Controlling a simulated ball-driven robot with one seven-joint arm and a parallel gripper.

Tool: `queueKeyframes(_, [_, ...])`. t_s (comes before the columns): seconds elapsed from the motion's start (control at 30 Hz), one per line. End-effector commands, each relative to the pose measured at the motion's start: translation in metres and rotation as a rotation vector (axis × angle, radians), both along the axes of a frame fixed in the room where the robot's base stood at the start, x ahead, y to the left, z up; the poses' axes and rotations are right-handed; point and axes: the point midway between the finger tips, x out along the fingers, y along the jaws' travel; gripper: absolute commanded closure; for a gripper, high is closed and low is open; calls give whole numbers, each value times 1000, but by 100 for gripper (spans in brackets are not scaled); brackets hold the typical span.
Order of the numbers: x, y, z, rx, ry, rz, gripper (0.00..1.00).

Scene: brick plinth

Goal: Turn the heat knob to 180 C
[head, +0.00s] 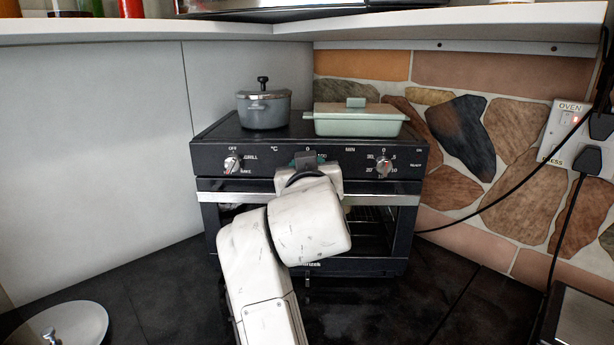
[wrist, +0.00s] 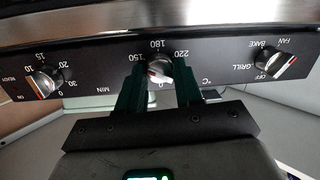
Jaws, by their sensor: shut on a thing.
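The heat knob (wrist: 159,70) is the middle knob on the oven's dark control panel, with °C printed beside it. The wrist view shows the panel upside down, with 150, 180, 220 and 0 around this knob. My gripper (wrist: 160,88) has its two dark green fingers on either side of the knob, shut on it. A pale and red mark shows on the knob's face; its exact pointing cannot be told. In the head view my gripper (head: 308,162) is at the middle of the oven (head: 215,155) front and hides the heat knob.
The function knob (head: 232,164) and minute knob (head: 384,166) flank the heat knob. A grey lidded pot (head: 264,108) and a green lidded dish (head: 356,122) stand on the oven top. Black cables (head: 500,200) hang at the right from wall sockets.

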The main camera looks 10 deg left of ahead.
Motion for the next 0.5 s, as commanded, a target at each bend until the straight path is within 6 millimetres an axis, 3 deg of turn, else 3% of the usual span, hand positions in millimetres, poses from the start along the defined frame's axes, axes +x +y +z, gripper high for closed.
queueKeyframes(0.5, [1,-2,-8,485,67,-2,96])
